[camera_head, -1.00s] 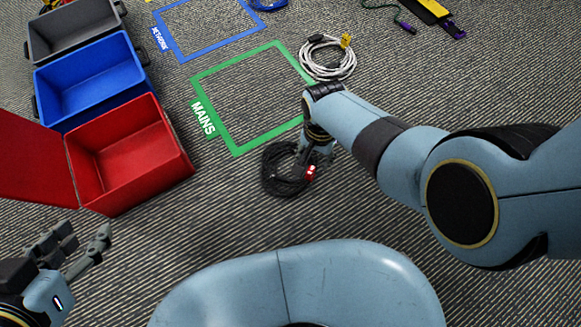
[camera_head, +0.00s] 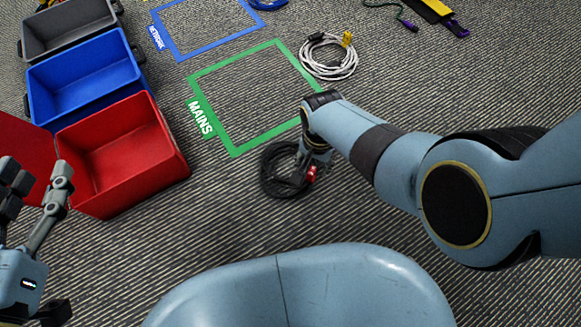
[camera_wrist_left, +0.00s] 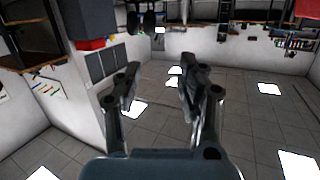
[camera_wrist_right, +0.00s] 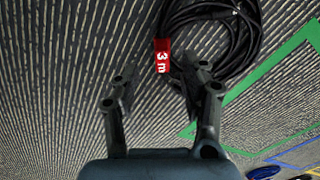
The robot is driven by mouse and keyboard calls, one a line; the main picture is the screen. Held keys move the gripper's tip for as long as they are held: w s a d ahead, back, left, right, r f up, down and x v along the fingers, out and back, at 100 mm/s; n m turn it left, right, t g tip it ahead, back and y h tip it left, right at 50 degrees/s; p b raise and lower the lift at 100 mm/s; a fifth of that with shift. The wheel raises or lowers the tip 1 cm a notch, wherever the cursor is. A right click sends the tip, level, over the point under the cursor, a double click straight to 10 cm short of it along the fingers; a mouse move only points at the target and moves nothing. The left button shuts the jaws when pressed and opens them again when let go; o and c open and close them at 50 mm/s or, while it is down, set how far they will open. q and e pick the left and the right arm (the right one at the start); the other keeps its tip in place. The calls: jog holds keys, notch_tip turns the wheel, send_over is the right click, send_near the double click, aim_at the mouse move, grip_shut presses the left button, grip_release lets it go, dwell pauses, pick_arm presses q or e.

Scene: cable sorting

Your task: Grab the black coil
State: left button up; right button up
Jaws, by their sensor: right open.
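The black coil (camera_head: 276,170) lies on the carpet just below the green MAINS square in the head view. Its red tag marked "3 m" (camera_wrist_right: 162,56) shows in the right wrist view, where the coil (camera_wrist_right: 236,38) is at the top right. My right gripper (camera_wrist_right: 160,82) is open and points down at the coil's near edge, its fingers on either side of the tag's lower end; I cannot tell whether they touch it. In the head view my arm partly hides the coil's right side. My left gripper (camera_wrist_left: 160,85) is open and empty, raised at the far left of the head view.
The green MAINS square (camera_head: 212,97) is empty. A white coil (camera_head: 329,67) lies at its upper right corner. Red (camera_head: 122,196), blue (camera_head: 37,103) and grey bins stand at the left. A blue NETWORK square (camera_head: 216,45) lies at the top. Carpet below the black coil is clear.

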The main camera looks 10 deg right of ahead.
aim_at(312, 170)
jog(key=shift+a+f+b, duration=0.15)
jog(key=shift+f+b, duration=0.6)
jog(key=shift+f, duration=0.15)
notch_tip(312, 170, down, 2)
jog(key=shift+b, duration=0.8)
pick_arm(q)
jog(key=w+d+r+m+t+h, duration=0.1)
jog(key=r+t, duration=0.3)
jog(key=r, duration=0.6)
jog(key=w+d+r+m+t+h, duration=0.1)
jog(key=r+t, duration=0.4)
jog(key=r, duration=0.5)
jog(key=w+m+h, duration=0.1)
jog(key=w+h, duration=0.1)
jog(key=shift+d+h, duration=0.15)
jog(key=shift+h, duration=0.15)
pick_arm(e)
jog(key=shift+w, duration=0.1)
jog(key=shift+c, duration=0.2)
grip_shut()
